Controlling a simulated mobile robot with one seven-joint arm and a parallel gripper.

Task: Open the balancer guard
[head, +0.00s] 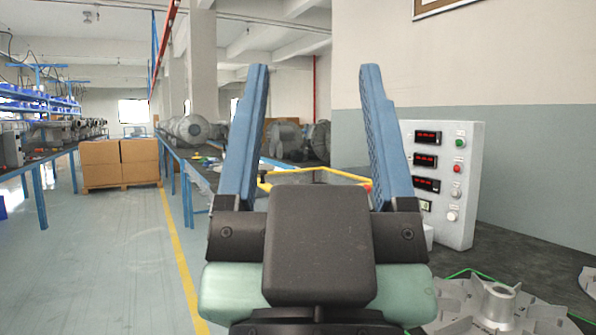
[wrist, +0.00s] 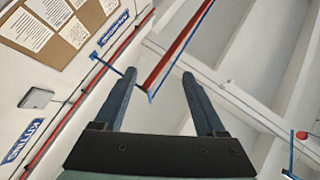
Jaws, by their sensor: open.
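My gripper (head: 313,72) is raised close in front of the head camera. Its two blue fingers point up and stand wide apart with nothing between them. In the wrist view my gripper (wrist: 160,76) is also open and empty against the ceiling. A yellow-edged grey frame (head: 328,177), which looks like the balancer guard, is on the bench behind my gripper. My fingers and palm hide much of it, so I cannot tell whether it is open or closed. My gripper is apart from it. The wrist view does not show it.
A control panel (head: 441,183) with red displays stands on the dark bench at right. A finned grey impeller (head: 490,303) lies in front of it. Grey blower housings (head: 284,140) stand further back. Cardboard boxes (head: 120,163) are at left. The floor (head: 110,262) at left is clear.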

